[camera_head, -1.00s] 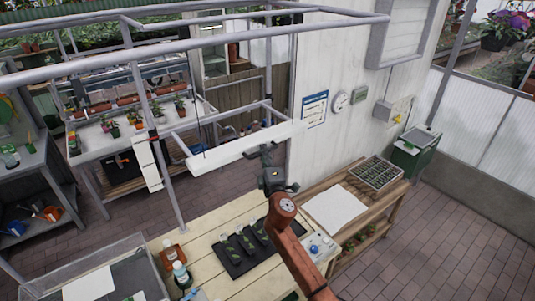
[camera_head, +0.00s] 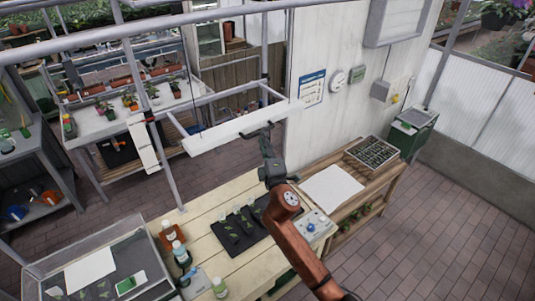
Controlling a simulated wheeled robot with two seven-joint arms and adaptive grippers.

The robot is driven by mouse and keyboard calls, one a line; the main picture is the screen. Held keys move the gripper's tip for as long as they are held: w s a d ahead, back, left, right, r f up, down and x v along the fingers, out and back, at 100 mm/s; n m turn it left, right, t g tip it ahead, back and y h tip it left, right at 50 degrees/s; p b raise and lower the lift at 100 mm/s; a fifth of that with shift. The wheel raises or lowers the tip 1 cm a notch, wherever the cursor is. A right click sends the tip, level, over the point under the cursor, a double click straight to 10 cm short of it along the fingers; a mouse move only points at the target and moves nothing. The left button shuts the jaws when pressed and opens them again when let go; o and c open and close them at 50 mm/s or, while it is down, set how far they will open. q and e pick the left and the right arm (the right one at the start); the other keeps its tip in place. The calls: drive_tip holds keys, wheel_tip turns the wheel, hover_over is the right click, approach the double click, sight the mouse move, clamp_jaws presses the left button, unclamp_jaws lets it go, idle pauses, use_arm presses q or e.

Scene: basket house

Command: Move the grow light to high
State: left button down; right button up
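My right gripper (camera_head: 257,130) is at the right part of the bar's near side. Its fingers are spread apart along the bar and look empty. I cannot tell whether they touch it. A white upright panel (camera_head: 144,145) with a small red mark near its top is at the frame's left post. My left gripper is out of view.
The bench (camera_head: 205,225) below carries a dark tray with seedlings (camera_head: 238,232), bottles (camera_head: 181,254) and a small control box (camera_head: 315,222). A glass-sided case (camera_head: 60,272) stands at the lower left. A side table with a seedling tray (camera_head: 372,152) is at the right.

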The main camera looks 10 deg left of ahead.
drive_tip(key=v, duration=0.6)
drive_tip(key=shift+s, duration=0.3)
